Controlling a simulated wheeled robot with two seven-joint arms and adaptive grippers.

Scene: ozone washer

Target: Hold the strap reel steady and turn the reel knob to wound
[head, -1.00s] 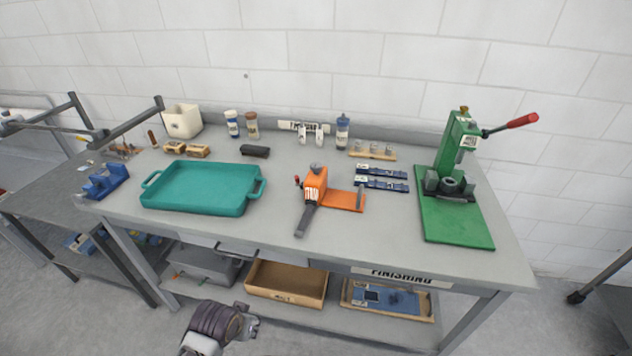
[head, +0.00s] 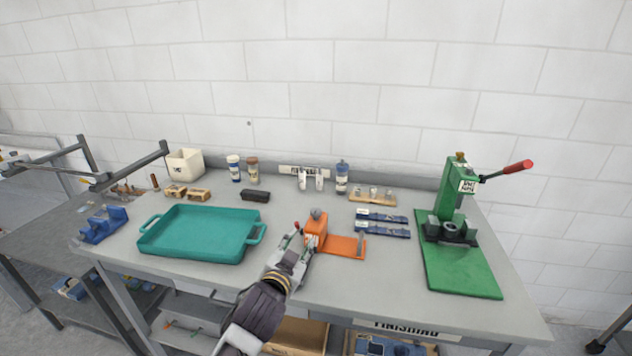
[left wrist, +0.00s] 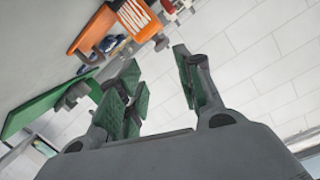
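The strap reel (head: 316,228) is an orange block on an orange base plate, near the middle of the table. A grey reel knob (head: 317,214) sits on its top, and a small red-tipped lever shows at its left. My left gripper (head: 301,243) is just left and in front of the reel, covering its dark front bar. In the left wrist view the gripper (left wrist: 160,88) has its green-padded fingers apart with nothing between them. The orange reel (left wrist: 128,22) appears beyond the fingers, apart from them. My right gripper is not in view.
A teal tray (head: 150,244) lies left of the reel. Two dark blue straps (head: 382,230) lie to its right, and a green press (head: 460,265) with a red-tipped handle stands farther right. Bottles and small parts line the back.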

